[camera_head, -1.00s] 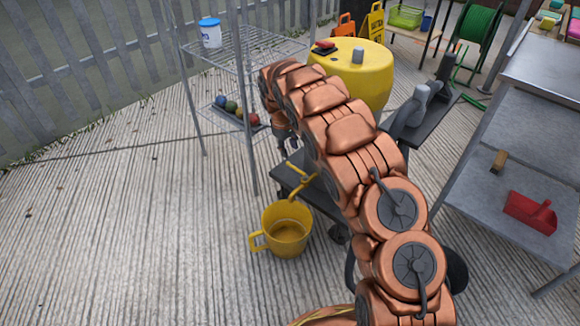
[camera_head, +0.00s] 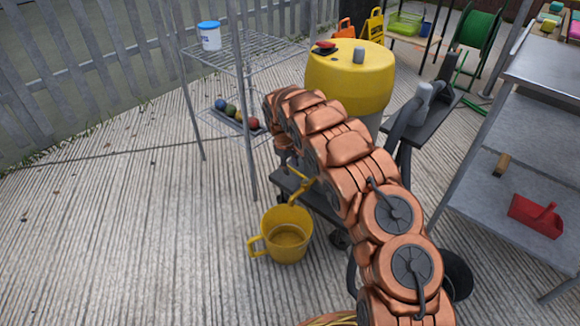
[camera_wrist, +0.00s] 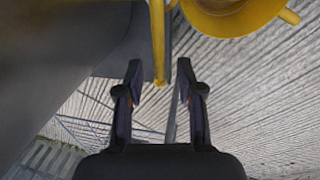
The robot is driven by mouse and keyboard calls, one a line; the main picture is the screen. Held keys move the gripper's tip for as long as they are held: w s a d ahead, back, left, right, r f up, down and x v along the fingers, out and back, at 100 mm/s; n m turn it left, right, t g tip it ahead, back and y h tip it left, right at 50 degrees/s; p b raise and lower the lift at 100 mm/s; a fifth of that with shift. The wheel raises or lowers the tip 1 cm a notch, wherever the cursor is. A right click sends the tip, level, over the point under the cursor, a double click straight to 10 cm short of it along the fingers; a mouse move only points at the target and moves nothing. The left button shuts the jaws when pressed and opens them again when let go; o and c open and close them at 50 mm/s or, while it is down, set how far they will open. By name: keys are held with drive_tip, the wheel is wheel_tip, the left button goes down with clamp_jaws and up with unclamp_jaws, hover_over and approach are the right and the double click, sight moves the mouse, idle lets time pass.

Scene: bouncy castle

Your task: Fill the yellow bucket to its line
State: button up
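The yellow bucket (camera_head: 277,254) stands upright on the ribbed ground, its handle to the left. Its lower inside looks darker; I cannot tell the liquid level or see a line. A thin yellow lever or spout (camera_head: 299,187) rises just above the bucket's rim, by a low dark platform (camera_head: 322,199). In the wrist view, my gripper (camera_wrist: 160,82) is open, and the tip of a yellow rod (camera_wrist: 159,45) lies between its fingertips in the picture; contact is unclear. The bucket also shows there at upper right (camera_wrist: 232,22). My arm mostly hides my gripper in the head view.
A wire rack (camera_head: 248,130) with a white tub (camera_head: 210,36) and several balls (camera_head: 232,110) stands left of my arm. A yellow drum (camera_head: 350,85) is behind it. Left ground is clear.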

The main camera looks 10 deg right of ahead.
clamp_jaws()
idle(0.6)
